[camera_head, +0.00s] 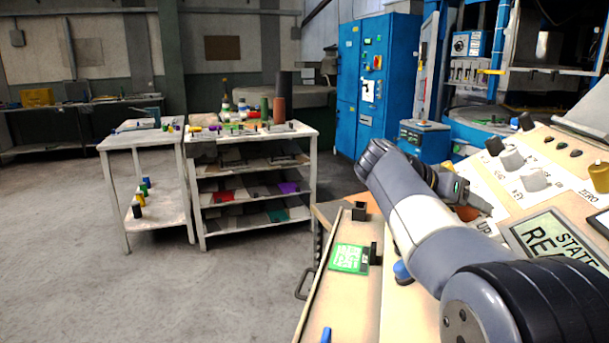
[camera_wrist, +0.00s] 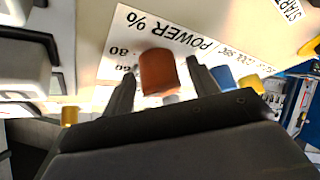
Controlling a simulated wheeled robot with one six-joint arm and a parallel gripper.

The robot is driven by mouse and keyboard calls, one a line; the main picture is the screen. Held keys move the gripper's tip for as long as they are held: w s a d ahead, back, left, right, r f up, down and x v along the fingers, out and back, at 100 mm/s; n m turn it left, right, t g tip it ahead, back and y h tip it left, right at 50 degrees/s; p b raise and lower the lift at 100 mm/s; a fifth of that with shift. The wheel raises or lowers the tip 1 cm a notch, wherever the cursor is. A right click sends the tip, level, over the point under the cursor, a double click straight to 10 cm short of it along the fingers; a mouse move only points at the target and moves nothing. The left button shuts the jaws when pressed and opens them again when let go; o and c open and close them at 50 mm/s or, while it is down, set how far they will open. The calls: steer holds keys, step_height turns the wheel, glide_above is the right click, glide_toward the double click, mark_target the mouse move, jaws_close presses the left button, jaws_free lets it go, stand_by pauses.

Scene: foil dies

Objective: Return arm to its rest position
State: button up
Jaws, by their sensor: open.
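My arm reaches up from the lower right in the head view and bends over the sloped control panel (camera_head: 575,200). My gripper (camera_head: 482,203) is at the panel's left part, close to an orange-red knob (camera_head: 466,213). In the wrist view my gripper (camera_wrist: 160,71) is open, with its two dark fingers apart. The orange-red knob (camera_wrist: 158,73) shows between the fingertips; I cannot tell whether they touch it. It stands by a white label (camera_wrist: 195,50) reading "POWER %". My gripper's body hides the lower part of the wrist view.
The panel carries grey switches (camera_head: 535,180) and a display (camera_head: 560,240). A ledge with a green card (camera_head: 349,258) and small dark blocks lies left of my arm. A blue cabinet (camera_head: 375,85) and a loaded shelf (camera_head: 250,176) stand behind. Open floor is at left.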

steer(key=n+p, duration=0.1)
steer(key=n, duration=0.1)
steer(key=n+t+y+p, duration=0.1)
steer(key=n, duration=0.1)
steer(key=n+t+y+p, duration=0.1)
steer(key=shift+r+n+p, duration=0.3)
steer(key=shift+n+p, duration=0.1)
steer(key=n+t+y+p, duration=0.1)
steer(key=n+y+p, duration=0.2)
steer(key=n+p, duration=0.1)
steer(key=shift+d+n+p, duration=0.1)
steer(key=shift+n+p, duration=0.3)
steer(key=shift+p, duration=0.45)
steer(key=n+y+p, duration=0.3)
steer(key=n+p, duration=0.2)
steer(key=p, duration=0.2)
steer(key=shift+g+p, duration=0.3)
steer(key=shift+p, duration=0.1)
steer(key=n+y+p, duration=0.1)
steer(key=n+p, duration=0.1)
steer(key=n+g+y+p, duration=0.1)
steer(key=n+p, duration=0.1)
steer(key=shift+g+p, duration=0.3)
steer(key=shift+p, duration=0.1)
steer(key=shift+f+n+y+p, duration=0.2)
steer(key=shift+n+y+p, duration=0.2)
